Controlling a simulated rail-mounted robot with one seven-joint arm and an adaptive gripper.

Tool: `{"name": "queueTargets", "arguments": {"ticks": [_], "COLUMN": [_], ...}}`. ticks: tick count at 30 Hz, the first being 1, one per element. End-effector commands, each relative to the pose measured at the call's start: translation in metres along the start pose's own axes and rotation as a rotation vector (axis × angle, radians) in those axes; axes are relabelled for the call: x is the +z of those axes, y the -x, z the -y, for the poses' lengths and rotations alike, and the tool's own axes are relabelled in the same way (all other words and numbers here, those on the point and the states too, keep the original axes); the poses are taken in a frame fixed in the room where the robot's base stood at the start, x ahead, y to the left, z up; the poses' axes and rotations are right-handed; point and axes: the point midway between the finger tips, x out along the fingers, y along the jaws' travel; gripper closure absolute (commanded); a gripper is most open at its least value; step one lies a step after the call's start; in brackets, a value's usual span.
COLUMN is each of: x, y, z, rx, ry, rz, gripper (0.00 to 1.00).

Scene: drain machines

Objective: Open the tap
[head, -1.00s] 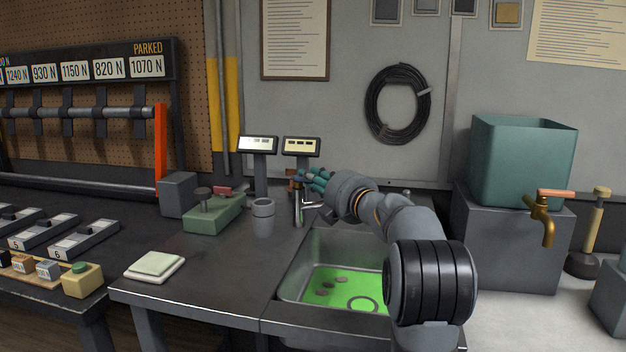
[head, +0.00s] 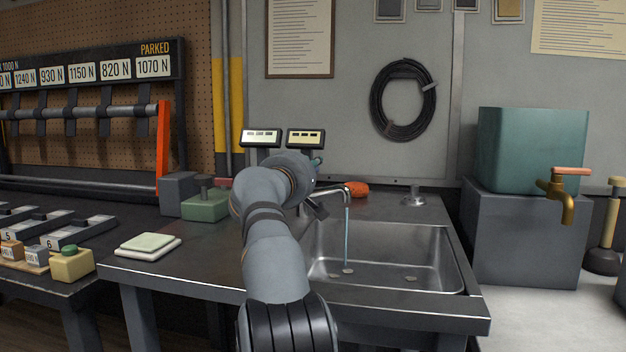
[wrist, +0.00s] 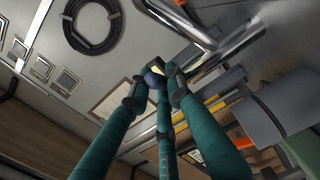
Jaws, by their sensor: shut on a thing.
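The sink tap (head: 335,190) has a chrome spout over the sink (head: 440,250). A thin stream of water (head: 346,235) runs from it into the basin. In the wrist view the chrome spout (wrist: 185,22) passes close beyond my fingers. My gripper (wrist: 156,84) is shut, its teal fingers closed around a small dark blue knob (wrist: 151,76) that seems to be part of the tap. In the head view my arm hides most of the gripper and the tap's body. The sink floor shows bare metal with a few small grey discs.
A teal tank (head: 530,150) with a brass tap (head: 556,195) stands at the right. Two small displays (head: 305,138) stand behind my wrist. A green device (head: 205,203) and a pale pad (head: 148,246) are at the left. An orange-red object (head: 356,190) lies behind the sink.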

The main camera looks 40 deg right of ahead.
Motion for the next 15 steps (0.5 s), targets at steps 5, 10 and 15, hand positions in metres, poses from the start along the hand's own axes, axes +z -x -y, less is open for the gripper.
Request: {"name": "queueTargets", "arguments": {"ticks": [5,10,15], "x": [-0.009,-0.013,-0.017], "y": [0.003,0.005,0.007], "z": [-0.004,-0.009,-0.01], "rx": [-0.004,-0.006,-0.006], "ry": [0.004,0.005,0.006], "rz": [0.165,0.323,0.456], "gripper": [1.0,1.0,1.0]}}
